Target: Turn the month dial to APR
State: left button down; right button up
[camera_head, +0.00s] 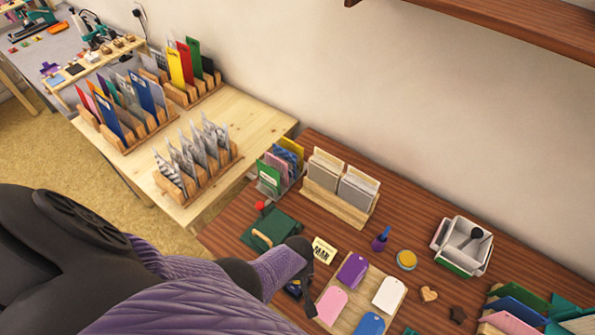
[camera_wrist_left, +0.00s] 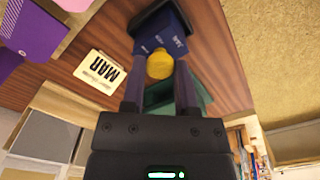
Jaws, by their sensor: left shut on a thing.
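In the left wrist view a dark blue stamp block (camera_wrist_left: 168,34) with small white lettering lies ahead of my left gripper. A yellow round knob (camera_wrist_left: 160,64), which looks like the month dial, sits on its near side, between the fingers. My left gripper (camera_wrist_left: 160,72) is shut on this knob. The lettering is too small and tilted to read surely. A cream card (camera_wrist_left: 100,72) with large letters, apparently MAR, lies beside the block; in the head view the card (camera_head: 323,250) lies just right of my left gripper (camera_head: 302,278). There my gripper partly hides the blue block (camera_head: 292,288). My right gripper is not in view.
A dark green pad (camera_head: 272,230) lies behind the gripper. A wooden tray (camera_head: 331,301) with coloured tags is close on its right. A card rack (camera_head: 335,208), a purple-and-blue stamp (camera_head: 381,240) and a yellow-lidded tin (camera_head: 406,260) stand farther off. Bare tabletop shows between them.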

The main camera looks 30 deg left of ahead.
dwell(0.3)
pick_arm(q)
jog(key=shift+c, duration=1.8)
grip_release()
notch_tip(320, 180, up, 10)
jog(key=p, duration=0.8)
